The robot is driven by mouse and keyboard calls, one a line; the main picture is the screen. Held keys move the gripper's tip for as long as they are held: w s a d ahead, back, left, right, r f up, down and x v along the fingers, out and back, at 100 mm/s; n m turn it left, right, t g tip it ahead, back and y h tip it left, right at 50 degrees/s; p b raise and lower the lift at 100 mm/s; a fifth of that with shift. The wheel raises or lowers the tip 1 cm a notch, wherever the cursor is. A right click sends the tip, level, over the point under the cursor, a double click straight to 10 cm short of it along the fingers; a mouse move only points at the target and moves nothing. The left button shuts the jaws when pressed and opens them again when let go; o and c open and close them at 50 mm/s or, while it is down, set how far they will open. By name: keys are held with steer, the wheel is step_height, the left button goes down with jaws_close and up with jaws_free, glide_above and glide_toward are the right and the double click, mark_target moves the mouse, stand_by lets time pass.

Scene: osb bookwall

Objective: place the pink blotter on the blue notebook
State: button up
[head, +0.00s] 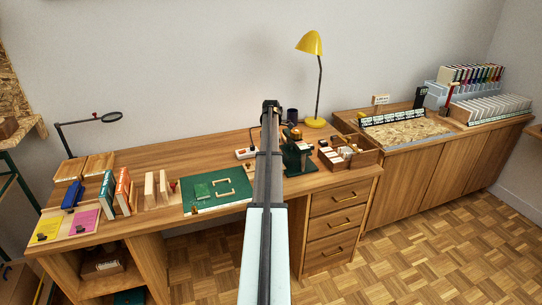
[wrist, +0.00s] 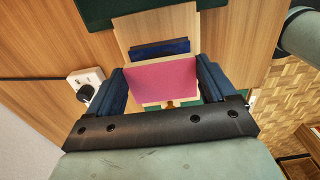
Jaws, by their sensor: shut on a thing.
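The pink blotter (wrist: 160,82) is a flat pink rectangle between the two dark fingers of my gripper (wrist: 160,72) in the wrist view. My gripper is shut on it, one finger at each side edge. A dark blue flat thing (wrist: 160,48), perhaps the blue notebook, shows just past the blotter's far edge on a pale wooden board (wrist: 128,32). The blotter hides what is right beneath it, and I cannot tell the gap between them. In the head view my own arm hides the gripper and the blotter.
A white power socket (wrist: 86,82) lies left of my gripper. A dark green thing (wrist: 150,8) is at the top of the wrist view. In the head view, a green mat (head: 205,202), upright books (head: 108,192), a yellow lamp (head: 311,43) and a wooden tray (head: 367,157) stand around.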

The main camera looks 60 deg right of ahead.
steer(key=shift+f, duration=1.35)
steer(key=shift+f, duration=0.15)
steer(key=o, duration=0.8)
steer(key=shift+o, duration=0.2)
step_height(320, 180, up, 12)
